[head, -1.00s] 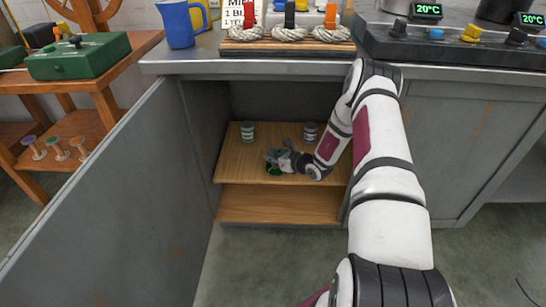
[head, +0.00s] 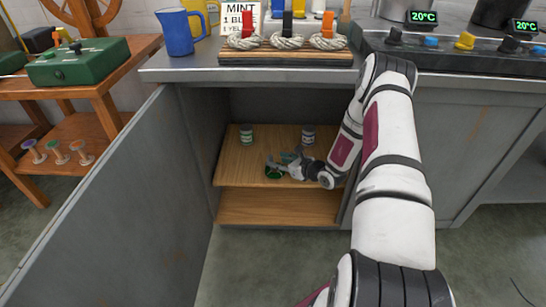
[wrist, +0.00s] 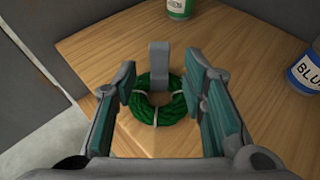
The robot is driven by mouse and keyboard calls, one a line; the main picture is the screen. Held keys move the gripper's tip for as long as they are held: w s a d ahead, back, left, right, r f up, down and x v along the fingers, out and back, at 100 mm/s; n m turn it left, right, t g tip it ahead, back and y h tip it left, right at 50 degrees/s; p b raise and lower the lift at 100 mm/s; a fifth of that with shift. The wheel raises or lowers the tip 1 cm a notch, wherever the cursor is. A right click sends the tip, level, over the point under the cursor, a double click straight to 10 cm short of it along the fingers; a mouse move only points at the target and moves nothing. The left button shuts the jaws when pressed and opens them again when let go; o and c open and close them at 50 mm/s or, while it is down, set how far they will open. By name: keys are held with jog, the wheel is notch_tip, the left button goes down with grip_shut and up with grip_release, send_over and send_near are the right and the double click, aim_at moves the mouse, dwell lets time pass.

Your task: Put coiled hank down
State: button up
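The coiled hank (wrist: 160,112) is a dark green ring of wool. It lies on the wooden shelf (head: 240,165) inside the open cabinet. A grey tab (wrist: 159,62) stands up at its far side in the wrist view. In the head view the hank (head: 273,173) shows below and left of the fingers. My gripper (wrist: 160,88) is open, with one finger on each side of the hank. In the head view my gripper (head: 280,162) reaches in from the right, low over the shelf.
A green-labelled jar (head: 246,134) and a blue-labelled jar (head: 308,134) stand at the back of the shelf. The cabinet door (head: 90,200) hangs open at the left. Bare shelf lies left of the hank.

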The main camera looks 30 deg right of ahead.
jog(key=p+v, duration=0.1)
jog(key=v, duration=0.5)
jog(key=shift+p, duration=0.35)
jog(key=shift+s, duration=0.15)
